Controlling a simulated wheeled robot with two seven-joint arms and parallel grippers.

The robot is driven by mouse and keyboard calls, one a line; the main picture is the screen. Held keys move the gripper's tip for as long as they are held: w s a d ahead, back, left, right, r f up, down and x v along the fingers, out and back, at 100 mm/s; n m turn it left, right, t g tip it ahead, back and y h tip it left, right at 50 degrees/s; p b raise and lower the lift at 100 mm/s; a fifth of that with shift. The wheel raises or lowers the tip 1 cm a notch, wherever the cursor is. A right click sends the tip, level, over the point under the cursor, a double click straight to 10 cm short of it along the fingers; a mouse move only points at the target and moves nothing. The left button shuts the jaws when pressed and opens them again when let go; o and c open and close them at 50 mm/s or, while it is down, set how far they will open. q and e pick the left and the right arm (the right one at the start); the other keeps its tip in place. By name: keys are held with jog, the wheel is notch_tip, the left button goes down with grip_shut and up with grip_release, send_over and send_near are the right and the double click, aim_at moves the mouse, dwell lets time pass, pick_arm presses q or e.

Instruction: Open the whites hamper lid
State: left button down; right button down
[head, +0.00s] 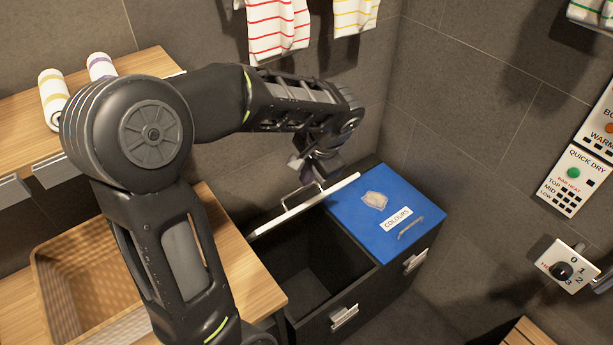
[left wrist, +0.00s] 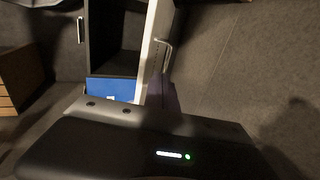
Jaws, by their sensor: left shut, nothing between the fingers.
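The whites hamper lid (head: 290,213) stands raised, seen nearly edge-on as a white strip along the back of the left compartment (head: 312,262), which is open and looks dark and empty. The lid's bar handle (head: 287,206) is on its far side, towards the wall. My left gripper (head: 304,171) is shut and empty, just above and behind the lid near the handle. In the left wrist view the lid (left wrist: 152,45) and its handle (left wrist: 165,57) show close to the finger tips (left wrist: 163,92). I cannot tell whether they touch. My right gripper is out of view.
The blue COLOURS lid (head: 358,198) is closed beside the open compartment. A wooden counter (head: 245,272) with a wicker basket (head: 70,255) stands left. Rolled towels (head: 52,90) lie on a shelf. Striped towels (head: 278,30) hang above. The wall is close behind the hamper.

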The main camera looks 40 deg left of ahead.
pick_arm(q)
jog(key=x, duration=0.8)
jog(key=shift+f+p, duration=0.25)
jog(key=shift+p, duration=0.1)
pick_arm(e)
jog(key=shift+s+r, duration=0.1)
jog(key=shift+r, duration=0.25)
